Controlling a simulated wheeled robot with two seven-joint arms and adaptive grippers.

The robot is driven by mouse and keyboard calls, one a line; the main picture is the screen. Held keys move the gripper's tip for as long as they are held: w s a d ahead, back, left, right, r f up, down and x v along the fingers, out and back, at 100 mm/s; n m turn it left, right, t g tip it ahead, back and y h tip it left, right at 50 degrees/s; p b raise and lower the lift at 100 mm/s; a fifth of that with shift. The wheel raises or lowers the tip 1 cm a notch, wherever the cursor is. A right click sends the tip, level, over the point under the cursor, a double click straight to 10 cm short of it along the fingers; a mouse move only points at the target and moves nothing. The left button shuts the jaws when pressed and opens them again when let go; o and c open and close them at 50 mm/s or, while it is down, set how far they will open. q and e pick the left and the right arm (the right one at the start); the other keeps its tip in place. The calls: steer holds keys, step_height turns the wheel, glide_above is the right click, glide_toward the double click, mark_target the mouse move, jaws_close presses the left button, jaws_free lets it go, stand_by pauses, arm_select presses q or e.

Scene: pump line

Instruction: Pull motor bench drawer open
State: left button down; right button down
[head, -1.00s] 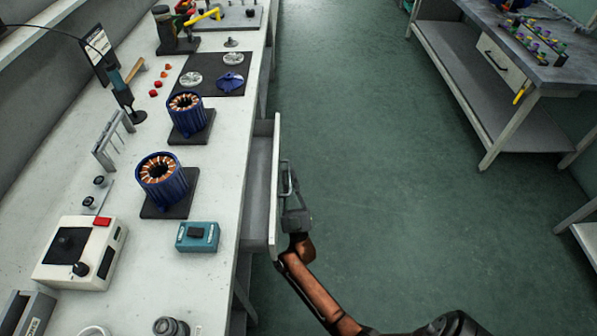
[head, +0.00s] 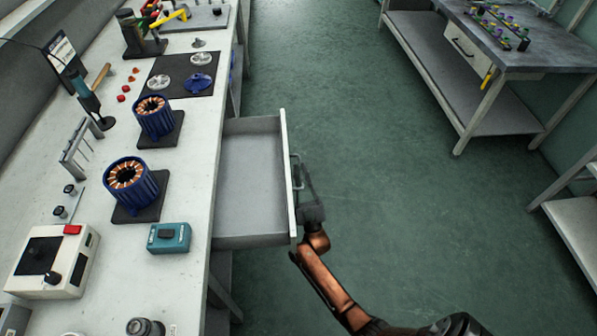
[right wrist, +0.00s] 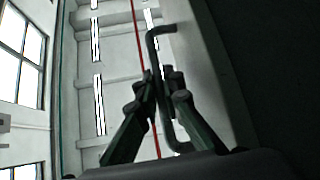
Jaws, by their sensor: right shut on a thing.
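The motor bench drawer (head: 250,165) stands well out from the bench's right side in the head view, and its inside looks empty. Its handle (head: 296,172) is a bar on the outer face of the drawer front. My right gripper (head: 303,182) is at the handle, and in the right wrist view my right gripper (right wrist: 159,85) has its fingers closed around the handle bar (right wrist: 163,110). The bent upper end of the handle shows beyond the fingertips. My left gripper is not in view.
The motor bench (head: 190,215) holds two blue motor housings (head: 131,183) on dark plates, a teal box (head: 168,238) and a white device (head: 50,262). Open green floor (head: 390,210) lies right of the drawer. Another bench (head: 490,45) stands at the upper right.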

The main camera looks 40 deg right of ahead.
steer(key=c, duration=2.4)
jaws_free()
steer(key=shift+s+f, duration=0.15)
steer(key=shift+f, duration=0.05)
steer(key=shift+o, duration=0.4)
steer(key=shift+r, duration=0.1)
steer(key=v, duration=1.2)
